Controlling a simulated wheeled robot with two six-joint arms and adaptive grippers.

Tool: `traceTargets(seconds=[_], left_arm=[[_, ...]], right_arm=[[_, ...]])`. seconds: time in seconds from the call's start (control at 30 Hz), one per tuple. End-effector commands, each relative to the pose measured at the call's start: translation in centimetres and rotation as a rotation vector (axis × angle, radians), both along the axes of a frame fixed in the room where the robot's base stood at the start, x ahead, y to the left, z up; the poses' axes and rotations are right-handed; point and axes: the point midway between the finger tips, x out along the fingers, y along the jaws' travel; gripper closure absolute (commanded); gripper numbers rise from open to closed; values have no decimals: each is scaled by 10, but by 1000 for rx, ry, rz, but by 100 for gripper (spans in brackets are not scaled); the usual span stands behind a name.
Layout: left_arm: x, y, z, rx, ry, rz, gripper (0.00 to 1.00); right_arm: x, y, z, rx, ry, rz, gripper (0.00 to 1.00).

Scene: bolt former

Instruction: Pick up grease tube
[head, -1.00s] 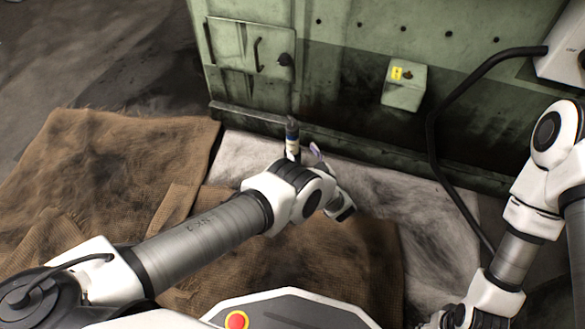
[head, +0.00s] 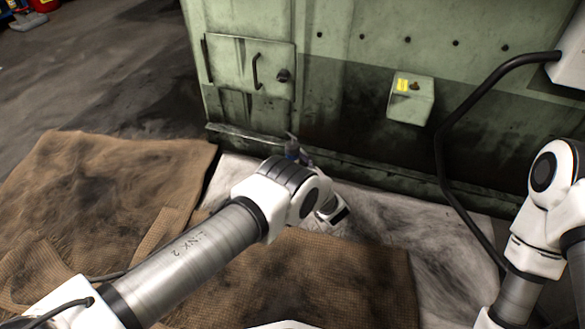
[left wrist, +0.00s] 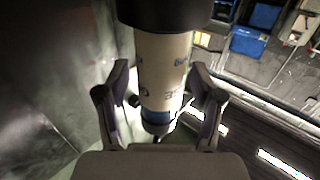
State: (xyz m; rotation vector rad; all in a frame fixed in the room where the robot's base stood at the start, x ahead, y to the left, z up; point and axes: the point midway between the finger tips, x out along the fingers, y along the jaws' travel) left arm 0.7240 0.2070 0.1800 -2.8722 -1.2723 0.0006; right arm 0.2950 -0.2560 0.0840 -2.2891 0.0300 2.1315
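The grease tube (left wrist: 163,75) has a pale body with blue print, a black end at the top of the left wrist view and a blue band at its lower end. The rest of the tube is hidden there by my arm. My right gripper is out of view.
A green machine (head: 340,115) with a door panel and a small box (head: 411,100) stands behind. A black cable (head: 440,150) curves down at right. Brown sacking (head: 100,180) and a pale stained cloth (head: 390,220) cover the floor. Red and blue containers sit far left.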

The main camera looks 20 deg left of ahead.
Motion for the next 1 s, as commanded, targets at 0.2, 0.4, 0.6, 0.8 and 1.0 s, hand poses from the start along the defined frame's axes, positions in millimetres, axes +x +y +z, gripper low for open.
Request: traceTargets(seconds=[0.2, 0.4, 0.6, 0.8, 1.0], left_arm=[[0, 0, 0, 0, 0, 0, 100], [0, 0, 0, 0, -1, 0, 100], [0, 0, 10, 0, -3, 0, 100], [0, 0, 44, 1, -3, 0, 100], [1, -1, 96, 2, -4, -1, 100]], right_arm=[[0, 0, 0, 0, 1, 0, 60], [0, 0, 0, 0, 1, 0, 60], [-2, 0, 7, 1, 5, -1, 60], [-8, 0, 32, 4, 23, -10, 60], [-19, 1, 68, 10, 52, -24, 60]])
